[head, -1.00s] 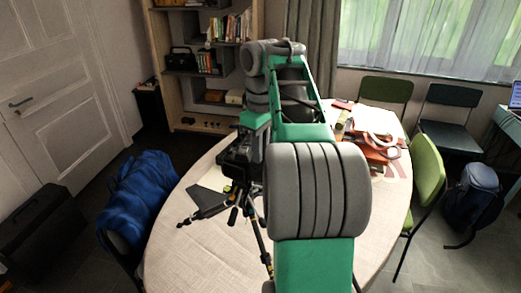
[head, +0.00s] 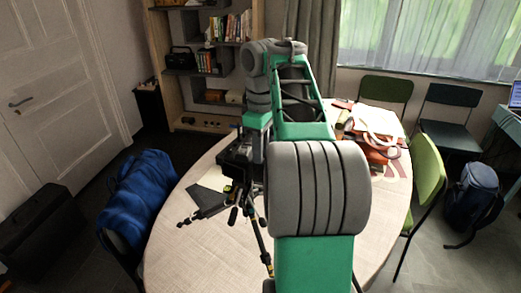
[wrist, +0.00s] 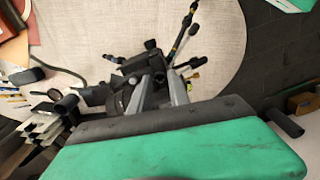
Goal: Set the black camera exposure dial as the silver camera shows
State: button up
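The tripod (head: 260,238) stands on the round table (head: 190,255), with dark gear at its head partly behind my arm. In the wrist view, a black camera-like body (wrist: 97,95) and black tripod parts (wrist: 188,35) lie beyond my gripper. My gripper (wrist: 160,88) has its two grey fingers a little apart, right at this dark gear. Whether they touch or clasp anything is hidden. I cannot make out the exposure dial, its marks or a silver camera in either view.
A red-brown bag (head: 378,145) and papers lie at the table's far right.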

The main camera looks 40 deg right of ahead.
notch_tip(320, 180, up, 8)
jog(key=p, duration=0.7)
jog(key=shift+f, duration=0.1)
